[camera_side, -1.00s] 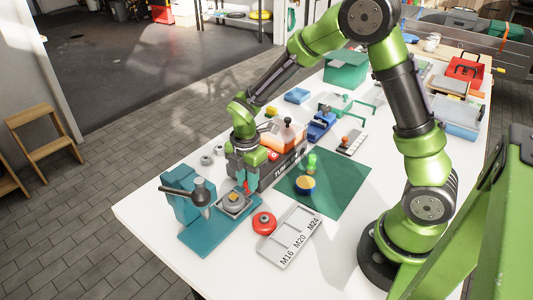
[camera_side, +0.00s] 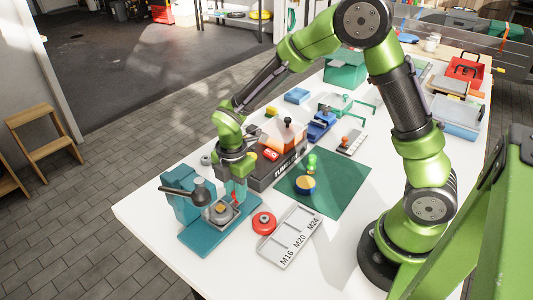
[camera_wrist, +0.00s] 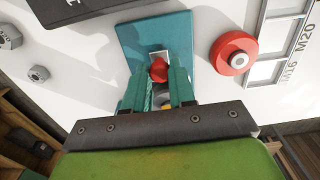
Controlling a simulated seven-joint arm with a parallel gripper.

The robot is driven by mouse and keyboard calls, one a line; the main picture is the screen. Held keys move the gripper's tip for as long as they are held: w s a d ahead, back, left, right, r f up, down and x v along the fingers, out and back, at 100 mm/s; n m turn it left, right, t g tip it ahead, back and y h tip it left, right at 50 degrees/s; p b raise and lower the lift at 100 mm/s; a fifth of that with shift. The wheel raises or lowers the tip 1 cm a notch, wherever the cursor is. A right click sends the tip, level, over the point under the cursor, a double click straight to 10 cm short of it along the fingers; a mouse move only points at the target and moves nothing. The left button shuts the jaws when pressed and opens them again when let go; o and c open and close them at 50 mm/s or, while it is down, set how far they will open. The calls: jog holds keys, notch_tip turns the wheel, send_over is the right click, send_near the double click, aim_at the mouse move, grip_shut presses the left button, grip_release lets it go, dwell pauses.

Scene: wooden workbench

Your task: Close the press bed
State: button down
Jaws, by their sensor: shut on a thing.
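The teal press (camera_side: 186,206) stands at the near left of the bench, with a dark lever and a grey head (camera_side: 203,192). Its grey sliding bed (camera_side: 224,216) sits on the teal base, close beside the head, with a small orange-yellow piece on it. The bed's red knob (camera_wrist: 159,70) is between my fingers. My gripper (camera_side: 237,194) reaches down over the bed's right side and is shut on the knob; it also shows in the wrist view (camera_wrist: 158,76). My fingers partly hide the bed, so the exact gap to the press column cannot be told.
A dark toolbox (camera_side: 272,172) stands just behind my gripper. A red round part (camera_side: 264,223) and a grey tray marked M16, M20, M24 (camera_side: 290,236) lie to the right. Grey nuts (camera_wrist: 38,73) lie nearby. A green mat (camera_side: 342,186) lies farther right.

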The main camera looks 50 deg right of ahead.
jog(key=c, duration=0.9)
grip_release()
notch_tip(320, 180, up, 17)
jog(key=shift+f, duration=0.1)
